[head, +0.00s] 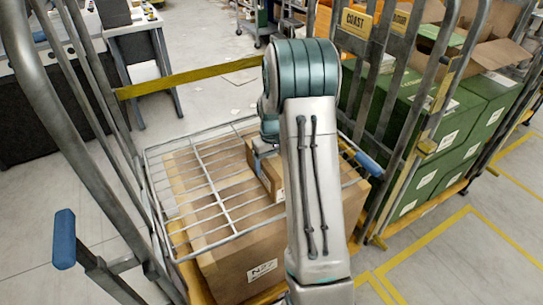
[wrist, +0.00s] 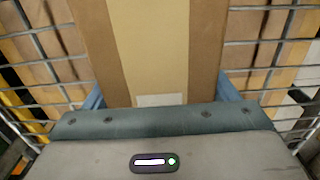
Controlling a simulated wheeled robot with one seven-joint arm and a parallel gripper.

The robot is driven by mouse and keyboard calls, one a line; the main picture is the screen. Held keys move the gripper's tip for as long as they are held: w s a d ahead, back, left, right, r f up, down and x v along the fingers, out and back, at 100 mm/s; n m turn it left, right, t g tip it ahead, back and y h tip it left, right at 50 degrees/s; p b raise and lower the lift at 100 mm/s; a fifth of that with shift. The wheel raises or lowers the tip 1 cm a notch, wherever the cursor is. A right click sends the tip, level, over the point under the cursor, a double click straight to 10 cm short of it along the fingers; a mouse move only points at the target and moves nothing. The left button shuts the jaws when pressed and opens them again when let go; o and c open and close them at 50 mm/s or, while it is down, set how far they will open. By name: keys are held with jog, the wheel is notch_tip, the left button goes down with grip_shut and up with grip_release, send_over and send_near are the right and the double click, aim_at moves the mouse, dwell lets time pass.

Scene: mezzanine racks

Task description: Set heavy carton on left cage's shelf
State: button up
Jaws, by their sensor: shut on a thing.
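The heavy carton is a small brown box (head: 270,172) with a pale tape strip, partly hidden behind my arm in the head view. In the wrist view the carton (wrist: 155,45) fills the middle, between two blue fingers. My gripper (wrist: 160,98) is shut on it. The left cage's wire shelf (head: 215,190) lies below or against the carton; the wrist view shows shelf wires (wrist: 262,42) on both sides. I cannot tell whether the carton touches the shelf. The fingers are mostly hidden by my arm in the head view.
A large labelled carton (head: 245,262) sits beneath the wire shelf. Cage posts (head: 95,190) rise at the left, and a yellow strap (head: 190,75) spans the back. Another cage at the right holds green cartons (head: 455,125). The left part of the shelf is bare.

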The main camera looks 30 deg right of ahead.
jog(key=shift+f, duration=0.15)
jog(key=shift+f, duration=0.1)
jog(key=o, duration=1.8)
